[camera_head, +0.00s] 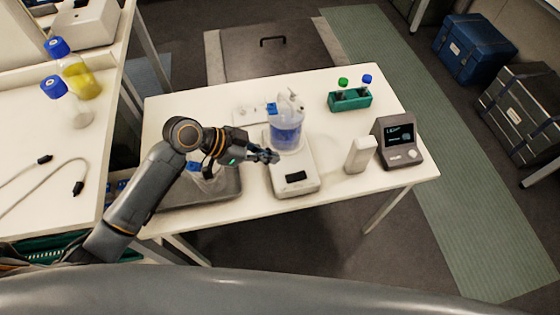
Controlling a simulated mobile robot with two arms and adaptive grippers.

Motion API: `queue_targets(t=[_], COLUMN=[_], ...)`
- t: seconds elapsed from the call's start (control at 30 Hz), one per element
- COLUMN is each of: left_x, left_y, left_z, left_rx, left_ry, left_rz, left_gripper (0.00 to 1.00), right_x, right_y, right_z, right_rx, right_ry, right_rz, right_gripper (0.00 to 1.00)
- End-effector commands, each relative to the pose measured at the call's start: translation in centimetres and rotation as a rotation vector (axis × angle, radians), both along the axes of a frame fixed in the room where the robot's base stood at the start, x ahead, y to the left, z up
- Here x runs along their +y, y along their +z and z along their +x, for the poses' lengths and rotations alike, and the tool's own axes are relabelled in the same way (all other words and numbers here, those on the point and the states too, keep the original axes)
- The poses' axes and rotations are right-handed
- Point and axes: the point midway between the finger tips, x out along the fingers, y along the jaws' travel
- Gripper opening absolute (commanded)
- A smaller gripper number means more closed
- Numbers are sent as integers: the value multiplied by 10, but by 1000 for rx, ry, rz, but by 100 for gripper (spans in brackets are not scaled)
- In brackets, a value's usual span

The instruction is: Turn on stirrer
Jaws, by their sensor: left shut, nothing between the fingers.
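The stirrer (309,181) is a white flat unit near the middle of the table, with a dark display panel on its front. A clear vessel with blue liquid (286,133) stands upright on it. My left gripper (274,157) is shut and empty. Its fingertips are at the left side of the stirrer, just below the vessel; I cannot tell whether they touch it. My right gripper is not in view.
A grey tray (213,199) with a blue-capped bottle lies under my left arm. A green rack (350,100), a white upright device (360,154) and a dark device with a screen (398,143) stand to the right. A side bench (30,128) holds bottles and cables.

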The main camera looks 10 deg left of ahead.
Motion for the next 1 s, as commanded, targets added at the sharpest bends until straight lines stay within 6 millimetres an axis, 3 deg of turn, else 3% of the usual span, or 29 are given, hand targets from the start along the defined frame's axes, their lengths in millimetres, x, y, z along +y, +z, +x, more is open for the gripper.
queue_targets(t=[0.4, 0.57, 0.77, 1.0], left_x=[6, 7, 19, 58], left_y=[7, -2, -54, -118], left_z=[-2, -6, -34, -88], left_rx=[0, 20, 147, 318], left_ry=[0, 26, 228, 582], left_rz=[0, 10, 87, 227], left_gripper=[0, 0, 0, 0], right_x=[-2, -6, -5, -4], right_y=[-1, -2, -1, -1], right_z=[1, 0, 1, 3], right_rx=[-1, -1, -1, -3], right_ry=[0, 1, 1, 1], right_rz=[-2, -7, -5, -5], right_gripper=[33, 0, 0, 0])
